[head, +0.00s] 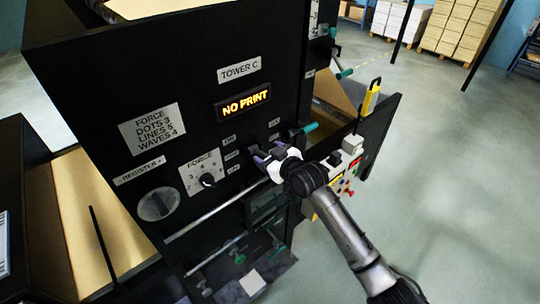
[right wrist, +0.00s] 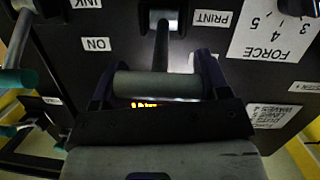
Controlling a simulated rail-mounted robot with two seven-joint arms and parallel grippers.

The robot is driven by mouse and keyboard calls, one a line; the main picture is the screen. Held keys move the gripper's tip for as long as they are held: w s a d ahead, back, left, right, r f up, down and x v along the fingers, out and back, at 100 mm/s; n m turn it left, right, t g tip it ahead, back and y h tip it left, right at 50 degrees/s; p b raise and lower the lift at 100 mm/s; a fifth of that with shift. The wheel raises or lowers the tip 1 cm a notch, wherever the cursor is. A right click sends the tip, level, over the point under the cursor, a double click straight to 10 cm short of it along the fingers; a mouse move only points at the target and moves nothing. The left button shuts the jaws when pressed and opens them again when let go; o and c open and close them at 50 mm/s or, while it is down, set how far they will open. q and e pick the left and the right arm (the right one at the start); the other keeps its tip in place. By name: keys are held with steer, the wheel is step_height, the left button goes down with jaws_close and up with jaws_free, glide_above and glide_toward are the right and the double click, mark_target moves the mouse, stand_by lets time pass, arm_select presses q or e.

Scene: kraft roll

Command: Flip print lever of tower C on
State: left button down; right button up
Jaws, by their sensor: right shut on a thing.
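The tower C panel (head: 180,100) is black and has a lit orange NO PRINT display (head: 242,105) under its TOWER C label (head: 239,70). My right gripper (head: 263,157) is at the panel's lower right. In the right wrist view, its purple fingers are on either side of the print lever's grey crossbar handle (right wrist: 158,86), shut on it. The lever's stem (right wrist: 161,45) runs up to a bracket beside the PRINT label (right wrist: 211,18). An ON label (right wrist: 96,44) is to the left. In the head view my gripper hides most of the lever. My left gripper is not in view.
A second lever with a teal end (right wrist: 18,82) is close by on the left in the wrist view. In the head view, a force knob (head: 208,180), a register dial (head: 157,204) and a long metal bar (head: 215,212) are near. Open floor lies to the right.

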steer(key=shift+a+f, duration=0.1)
steer(key=shift+f, duration=0.15)
steer(key=o, duration=1.2)
steer(key=shift+a+r, duration=0.1)
steer(key=shift+s+d+r, duration=0.15)
steer(key=shift+s+d, duration=0.2)
steer(key=shift+d, duration=0.05)
steer(key=shift+b+v, duration=1.45)
steer(key=shift+v, duration=4.95)
